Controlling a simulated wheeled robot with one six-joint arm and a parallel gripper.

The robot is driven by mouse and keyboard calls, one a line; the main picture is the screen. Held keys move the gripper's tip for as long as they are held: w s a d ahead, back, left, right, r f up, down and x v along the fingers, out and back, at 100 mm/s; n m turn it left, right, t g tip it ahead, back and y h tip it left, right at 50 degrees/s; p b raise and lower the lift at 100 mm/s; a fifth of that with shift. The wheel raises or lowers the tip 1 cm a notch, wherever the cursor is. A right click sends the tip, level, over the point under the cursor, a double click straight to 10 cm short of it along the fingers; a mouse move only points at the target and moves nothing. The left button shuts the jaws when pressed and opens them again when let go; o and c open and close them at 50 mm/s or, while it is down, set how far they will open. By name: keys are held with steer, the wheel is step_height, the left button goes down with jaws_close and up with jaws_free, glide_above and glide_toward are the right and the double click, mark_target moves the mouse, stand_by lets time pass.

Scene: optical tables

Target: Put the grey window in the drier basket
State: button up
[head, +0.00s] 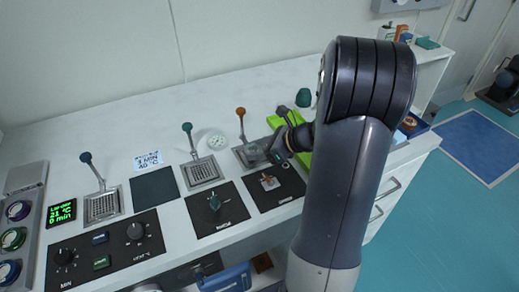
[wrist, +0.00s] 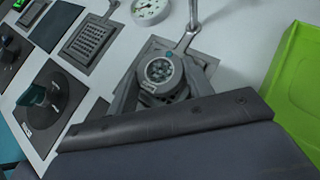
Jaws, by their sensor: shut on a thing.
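My gripper (wrist: 160,85) is shut on a small round grey piece, which I take to be the grey window (wrist: 159,70). It has a dark patterned centre and a teal dot on its rim. In the wrist view it is over the orange-handled basket (wrist: 207,66); I cannot tell its height above it. In the head view my gripper (head: 279,146) is beside that basket (head: 249,154), and the window is hard to make out. A blue-handled basket (head: 103,206) sits at the left, nearest the green-lit display (head: 62,213). A teal-handled basket (head: 203,171) sits between them.
A bright green tray (head: 294,122) lies right of the orange-handled basket. A round white dial (head: 216,141) and upright basket handles stand along the bench. Black knob panels (head: 217,208) line the front. Clear white bench lies behind the baskets.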

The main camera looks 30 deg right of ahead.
steer(key=shift+f, duration=0.2)
steer(key=o, duration=1)
steer(key=shift+r, duration=0.1)
steer(key=shift+s+d+r, duration=0.15)
steer(key=shift+r, duration=0.2)
steer(key=p+v, duration=0.1)
steer(key=v, duration=1)
steer(key=shift+s+d+r, duration=0.1)
steer(key=shift+s+d, duration=0.05)
